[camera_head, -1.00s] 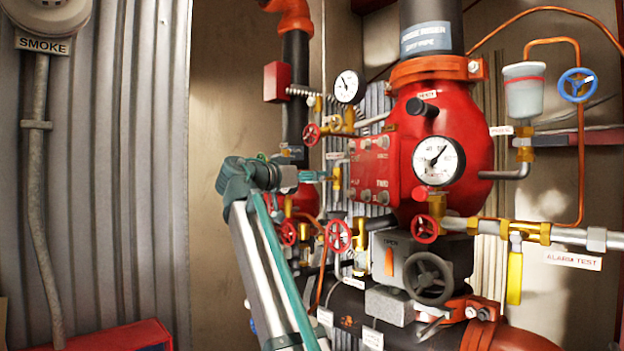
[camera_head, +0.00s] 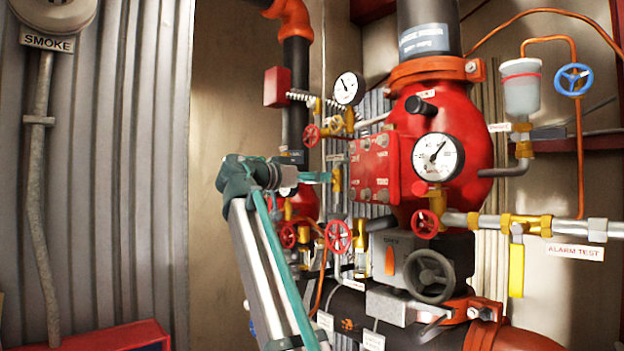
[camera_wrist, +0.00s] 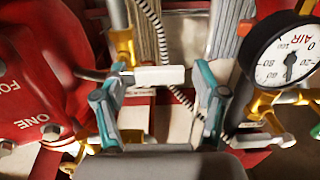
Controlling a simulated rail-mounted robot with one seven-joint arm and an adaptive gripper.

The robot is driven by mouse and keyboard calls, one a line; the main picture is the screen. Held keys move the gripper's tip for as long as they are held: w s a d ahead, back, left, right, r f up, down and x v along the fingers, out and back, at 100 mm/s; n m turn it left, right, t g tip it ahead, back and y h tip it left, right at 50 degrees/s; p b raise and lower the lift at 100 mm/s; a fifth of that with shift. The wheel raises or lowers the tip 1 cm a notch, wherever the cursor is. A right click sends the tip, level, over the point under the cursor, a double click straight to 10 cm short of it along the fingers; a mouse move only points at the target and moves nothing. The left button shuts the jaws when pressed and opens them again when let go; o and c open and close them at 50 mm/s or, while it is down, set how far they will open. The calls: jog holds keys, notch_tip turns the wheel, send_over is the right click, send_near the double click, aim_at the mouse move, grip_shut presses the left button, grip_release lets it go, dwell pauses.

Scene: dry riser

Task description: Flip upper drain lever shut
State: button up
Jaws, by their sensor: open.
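In the head view my gripper (camera_head: 318,177) is left of the red valve body, close to a small upright brass valve (camera_head: 337,179). In the wrist view my gripper (camera_wrist: 162,80) is open, its teal fingers apart. A pale bar (camera_wrist: 160,76) lies across the space between the fingertips, beside a brass fitting (camera_wrist: 123,48). I cannot tell whether this bar is the upper drain lever or a label, nor whether a finger touches it. No readable label identifies the upper drain lever.
The red valve body (camera_head: 455,125) and its bolted cover (camera_head: 374,165) stand close on the right. An air gauge (camera_wrist: 283,52) is near the right finger in the wrist view. Red handwheels (camera_head: 338,236) sit below my gripper. The corrugated wall (camera_head: 115,170) is at left.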

jog(key=v, duration=1.2)
jog(key=shift+s+d, duration=0.1)
